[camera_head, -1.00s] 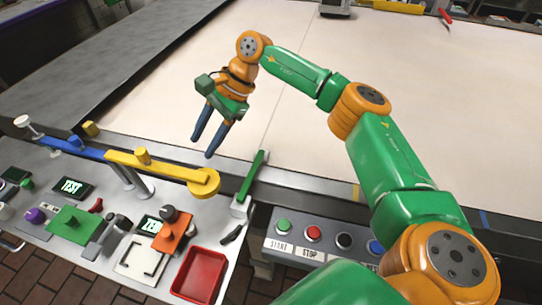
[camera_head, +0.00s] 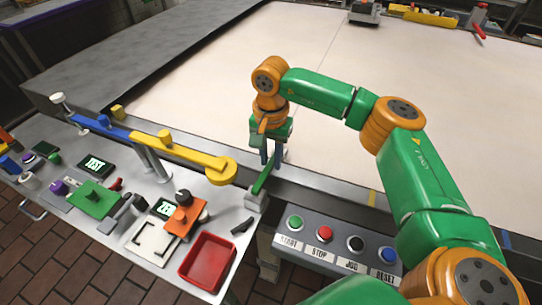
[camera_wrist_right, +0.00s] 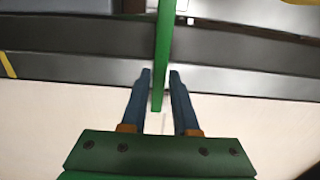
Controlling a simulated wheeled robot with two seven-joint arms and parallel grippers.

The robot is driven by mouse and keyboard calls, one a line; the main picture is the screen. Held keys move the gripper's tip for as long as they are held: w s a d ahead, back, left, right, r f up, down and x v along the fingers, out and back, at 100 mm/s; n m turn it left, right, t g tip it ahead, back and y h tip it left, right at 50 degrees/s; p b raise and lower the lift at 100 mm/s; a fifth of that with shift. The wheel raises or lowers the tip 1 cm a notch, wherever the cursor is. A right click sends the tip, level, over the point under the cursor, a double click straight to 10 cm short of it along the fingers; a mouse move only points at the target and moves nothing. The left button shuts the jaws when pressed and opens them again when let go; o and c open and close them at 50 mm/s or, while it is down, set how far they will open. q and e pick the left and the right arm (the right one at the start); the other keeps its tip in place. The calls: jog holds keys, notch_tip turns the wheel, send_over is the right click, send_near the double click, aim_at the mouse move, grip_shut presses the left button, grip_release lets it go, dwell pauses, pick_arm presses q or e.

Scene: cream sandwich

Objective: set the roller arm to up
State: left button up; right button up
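A slim green bar (camera_head: 262,183), which looks like the roller arm, lies low at the belt's near edge, its near end at a small grey block (camera_head: 256,201). My right gripper (camera_head: 271,160) is over the bar's far end. In the right wrist view the green bar (camera_wrist_right: 162,45) runs between the two blue fingers of the gripper (camera_wrist_right: 160,74), with a narrow gap on each side. The right gripper is open and holds nothing. My left gripper is not in view.
A blue and yellow arm (camera_head: 180,152) on posts stands left of the bar. A button panel (camera_head: 338,245) is at the right front, and a red tray (camera_head: 208,262) lies on the steel bench.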

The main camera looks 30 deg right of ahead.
grip_shut()
dwell(1.1)
